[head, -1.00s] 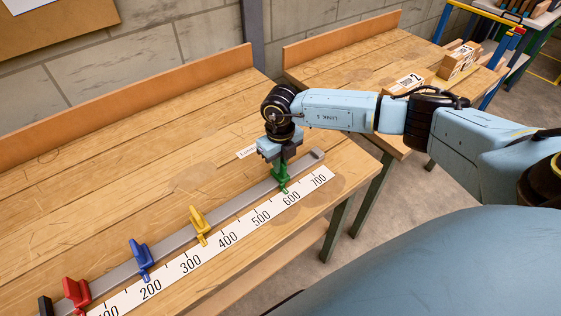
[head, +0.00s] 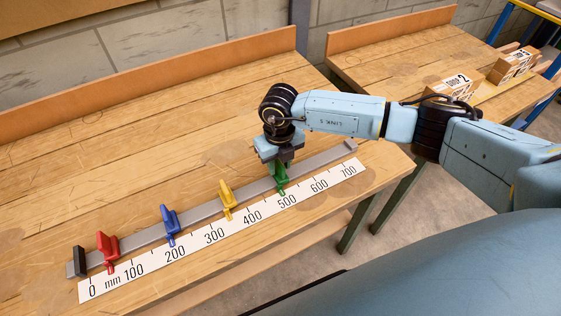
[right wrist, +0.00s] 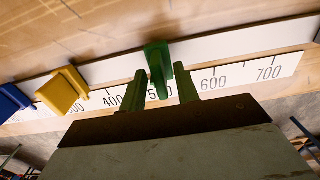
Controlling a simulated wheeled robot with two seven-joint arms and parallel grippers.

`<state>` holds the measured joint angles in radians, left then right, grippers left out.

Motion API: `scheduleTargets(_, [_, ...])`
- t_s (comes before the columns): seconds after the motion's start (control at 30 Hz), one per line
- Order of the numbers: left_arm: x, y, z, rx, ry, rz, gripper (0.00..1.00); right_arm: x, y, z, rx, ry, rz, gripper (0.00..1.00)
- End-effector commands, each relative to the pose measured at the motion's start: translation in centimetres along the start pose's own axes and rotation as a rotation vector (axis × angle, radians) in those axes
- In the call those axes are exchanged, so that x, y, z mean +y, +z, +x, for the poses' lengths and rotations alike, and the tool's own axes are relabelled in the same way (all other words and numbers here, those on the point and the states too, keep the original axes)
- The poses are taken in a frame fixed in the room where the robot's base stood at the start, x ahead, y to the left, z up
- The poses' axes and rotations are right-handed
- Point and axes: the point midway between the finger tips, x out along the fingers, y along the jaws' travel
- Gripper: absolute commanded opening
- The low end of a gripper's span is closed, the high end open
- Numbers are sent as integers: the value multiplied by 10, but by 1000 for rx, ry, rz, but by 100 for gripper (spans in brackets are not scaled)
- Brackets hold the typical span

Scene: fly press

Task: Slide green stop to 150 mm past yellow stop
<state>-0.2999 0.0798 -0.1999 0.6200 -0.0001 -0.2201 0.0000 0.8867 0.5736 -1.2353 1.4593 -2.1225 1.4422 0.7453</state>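The green stop (head: 280,178) sits on the grey rail (head: 322,161), with its pointer near the 500 mark of the white scale (head: 330,183). It also shows in the right wrist view (right wrist: 157,62). The yellow stop (head: 228,197) stands to its left, its pointer about midway between 300 and 400; it also shows in the right wrist view (right wrist: 63,90). My right gripper (head: 279,163) is over the rail from above. My left gripper is out of view.
A blue stop (head: 170,222) and a red stop (head: 107,250) stand farther left on the rail. A black end block (head: 79,260) is at its left end. The rail between green and yellow is clear.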

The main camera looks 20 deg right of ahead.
Motion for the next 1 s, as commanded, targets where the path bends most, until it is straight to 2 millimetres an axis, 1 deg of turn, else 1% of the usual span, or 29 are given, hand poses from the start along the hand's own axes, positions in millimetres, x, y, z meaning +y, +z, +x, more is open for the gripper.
scheduleTargets(0.27, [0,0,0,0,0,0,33,0,0,0,0,-1,0,33])
scheduleTargets(0.37, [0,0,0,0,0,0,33,0,0,-6,-1,0,0,33])
scheduleTargets(0.47, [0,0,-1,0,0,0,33,-1,1,-19,-3,0,0,33])
scheduleTargets(0.8, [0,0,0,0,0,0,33,0,1,-94,-4,0,-1,33])
scheduleTargets(0.9, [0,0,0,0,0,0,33,0,0,-112,-3,0,-1,33])
scheduleTargets(1.0, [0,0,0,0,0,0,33,0,1,-124,-2,-1,0,33])
